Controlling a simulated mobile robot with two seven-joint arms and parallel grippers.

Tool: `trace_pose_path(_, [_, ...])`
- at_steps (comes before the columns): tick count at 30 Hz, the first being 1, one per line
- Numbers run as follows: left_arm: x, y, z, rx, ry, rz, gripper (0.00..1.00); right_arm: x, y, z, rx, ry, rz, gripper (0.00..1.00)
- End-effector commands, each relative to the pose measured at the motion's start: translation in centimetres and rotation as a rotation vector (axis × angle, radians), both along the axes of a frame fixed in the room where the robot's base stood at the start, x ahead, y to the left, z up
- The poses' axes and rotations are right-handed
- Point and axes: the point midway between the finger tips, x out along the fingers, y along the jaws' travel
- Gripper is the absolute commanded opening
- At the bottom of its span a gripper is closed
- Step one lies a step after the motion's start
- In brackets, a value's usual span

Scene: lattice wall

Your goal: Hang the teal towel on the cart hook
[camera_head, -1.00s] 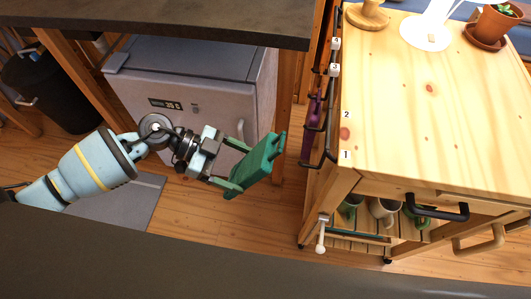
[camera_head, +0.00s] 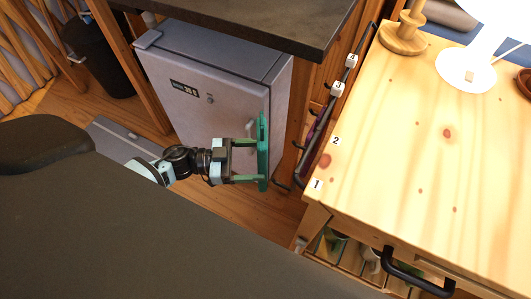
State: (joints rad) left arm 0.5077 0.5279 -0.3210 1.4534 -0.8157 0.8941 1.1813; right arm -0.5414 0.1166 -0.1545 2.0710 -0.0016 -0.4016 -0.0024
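The teal towel (camera_head: 263,150), a flat green upright shape, is at the fingertips of my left gripper (camera_head: 256,161). The two fingers meet it at separate heights, and it is held in the air in front of the grey cabinet. The wooden cart (camera_head: 410,160) is to the right, with dark hooks along its left side, one of them (camera_head: 282,184) just right of the towel's lower end. Number tags 1 to 4 mark that side. A purple thing (camera_head: 313,151) hangs there, partly hidden by the cart top. My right gripper is not in view.
The grey cabinet (camera_head: 205,95) stands behind the towel, under a dark counter (camera_head: 290,25). A black bin (camera_head: 98,60) is at the far left. A white lamp (camera_head: 470,68) and a wooden stand (camera_head: 402,38) are on the cart top. A dark surface fills the lower left.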

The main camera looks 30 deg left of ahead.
Motion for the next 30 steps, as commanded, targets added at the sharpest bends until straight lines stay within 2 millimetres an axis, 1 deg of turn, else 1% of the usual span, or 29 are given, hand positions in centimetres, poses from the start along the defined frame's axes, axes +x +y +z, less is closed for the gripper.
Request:
trace_pose_path(8, [0.0, 0.0, 0.0, -0.007, -0.002, 0.001, 0.58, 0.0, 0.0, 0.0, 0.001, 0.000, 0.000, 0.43])
trace_pose_path(13, [0.0, -0.4, 0.0, -0.007, -0.002, 0.000, 0.58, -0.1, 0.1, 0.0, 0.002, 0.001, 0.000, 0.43])
trace_pose_path(30, [-0.1, -3.2, -0.3, -0.006, -0.001, -0.001, 0.58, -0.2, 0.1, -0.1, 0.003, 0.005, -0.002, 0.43])
